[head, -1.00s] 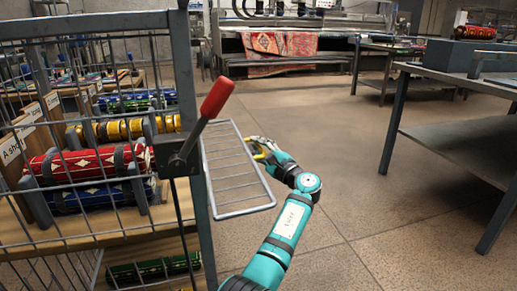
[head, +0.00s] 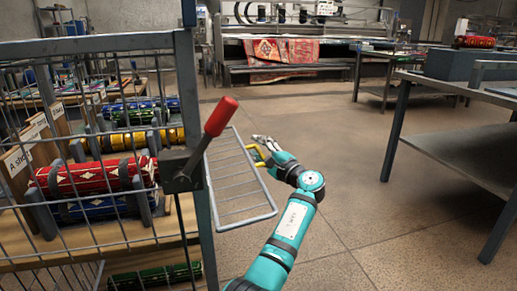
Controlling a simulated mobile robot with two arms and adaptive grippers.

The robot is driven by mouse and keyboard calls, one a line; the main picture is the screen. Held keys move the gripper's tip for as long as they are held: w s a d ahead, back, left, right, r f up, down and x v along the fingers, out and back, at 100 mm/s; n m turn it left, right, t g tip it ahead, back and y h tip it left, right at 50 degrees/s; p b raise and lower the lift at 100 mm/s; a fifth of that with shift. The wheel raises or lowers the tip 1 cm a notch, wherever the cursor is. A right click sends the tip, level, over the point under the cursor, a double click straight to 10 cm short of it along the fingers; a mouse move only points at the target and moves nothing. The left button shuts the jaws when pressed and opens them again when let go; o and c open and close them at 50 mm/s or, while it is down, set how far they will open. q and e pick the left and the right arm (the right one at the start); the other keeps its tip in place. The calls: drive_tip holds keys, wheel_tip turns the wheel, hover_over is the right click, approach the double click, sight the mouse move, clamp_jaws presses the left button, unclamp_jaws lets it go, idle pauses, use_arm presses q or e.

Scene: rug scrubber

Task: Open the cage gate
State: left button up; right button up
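The wire cage (head: 90,45) stands at the left, with a dark grey frame and post (head: 188,95). A lever with a red handle (head: 221,116) is fixed on the post and points up and right. A grey wire-barred panel (head: 238,181) projects to the right of the post. Whether this panel is the gate is not clear. Contact with the panel and the finger opening cannot be made out.
Red (head: 92,176), yellow (head: 142,140) and other coloured rolls lie on wooden shelves inside the cage. A metal table (head: 470,155) stands at the right. A large machine with a red patterned rug (head: 280,50) is at the back. The floor between is clear.

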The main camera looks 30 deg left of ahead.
use_arm(q)
drive_tip(key=v, duration=1.2)
drive_tip(key=shift+a, duration=0.1)
